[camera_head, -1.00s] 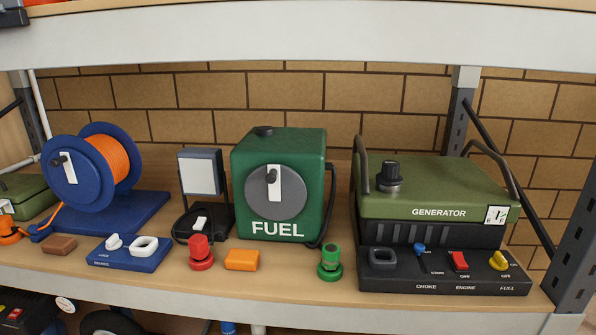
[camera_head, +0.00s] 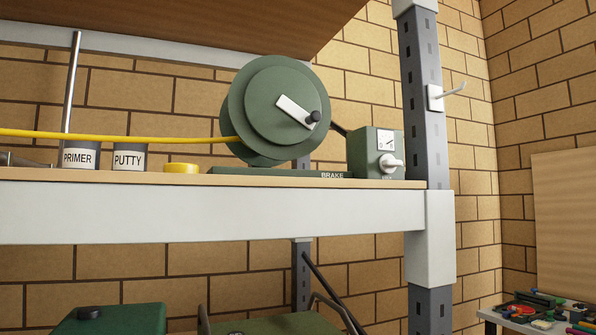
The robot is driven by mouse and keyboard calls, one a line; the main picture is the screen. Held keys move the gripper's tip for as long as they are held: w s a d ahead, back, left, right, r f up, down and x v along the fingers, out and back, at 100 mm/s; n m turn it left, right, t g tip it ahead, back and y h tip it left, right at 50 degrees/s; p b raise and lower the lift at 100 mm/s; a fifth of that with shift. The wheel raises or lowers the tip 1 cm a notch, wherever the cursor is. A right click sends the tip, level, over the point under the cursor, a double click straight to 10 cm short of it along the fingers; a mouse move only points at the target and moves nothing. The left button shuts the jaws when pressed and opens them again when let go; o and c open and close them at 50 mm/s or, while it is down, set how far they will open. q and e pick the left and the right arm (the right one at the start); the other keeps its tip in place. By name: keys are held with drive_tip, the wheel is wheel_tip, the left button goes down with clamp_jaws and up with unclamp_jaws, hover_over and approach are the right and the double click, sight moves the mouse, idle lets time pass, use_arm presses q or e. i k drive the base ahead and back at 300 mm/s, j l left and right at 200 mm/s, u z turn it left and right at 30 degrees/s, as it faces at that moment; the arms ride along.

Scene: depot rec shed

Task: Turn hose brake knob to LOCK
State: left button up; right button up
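A dark green hose reel (camera_head: 262,100) stands on the upper shelf, with a white crank arm (camera_head: 295,112) ending in a black handle. A yellow hose (camera_head: 110,136) runs from it to the left. The reel's base (camera_head: 290,172) carries the word BRAKE at its right end. Beside it stands a green box (camera_head: 362,150) with a small white dial (camera_head: 386,140) and a white knob (camera_head: 391,163) on its front. Lettering below the knob is too small to read, so its setting cannot be told. Neither gripper is in view.
A PRIMER can (camera_head: 80,157), a PUTTY can (camera_head: 129,157) and a yellow disc (camera_head: 182,168) stand left of the reel. A grey post (camera_head: 423,90) with a hook (camera_head: 452,90) rises just right of the box. A cluttered table (camera_head: 510,322) is at lower right.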

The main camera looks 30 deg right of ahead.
sight(389, 164)
drive_tip(key=z, duration=1.35)
